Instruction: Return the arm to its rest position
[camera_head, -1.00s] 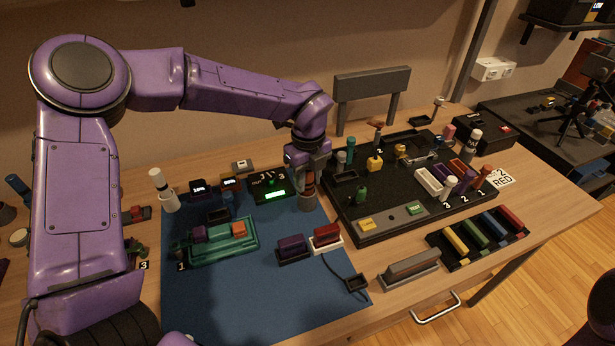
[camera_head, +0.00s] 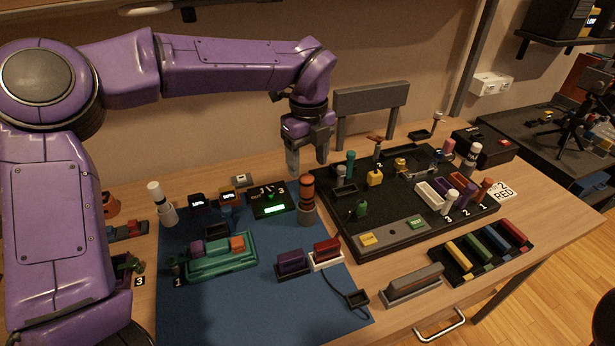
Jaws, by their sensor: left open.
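My left arm (camera_head: 220,65) is purple and comes in from the left, reaching over the back of the table. Its gripper (camera_head: 308,165) points down, open and empty, above the table. It is behind and above an orange-topped cylinder in a dark holder (camera_head: 306,203), apart from it. The cylinder stands upright at the right edge of the blue mat (camera_head: 230,310). My right gripper is not in view.
A teal tray with blocks (camera_head: 220,258) and a green-lit box (camera_head: 273,202) are on the mat. The black board (camera_head: 350,225) with several parts is to the right. A grey panel (camera_head: 371,97) stands behind. Several coloured bars sit in a rack (camera_head: 465,268).

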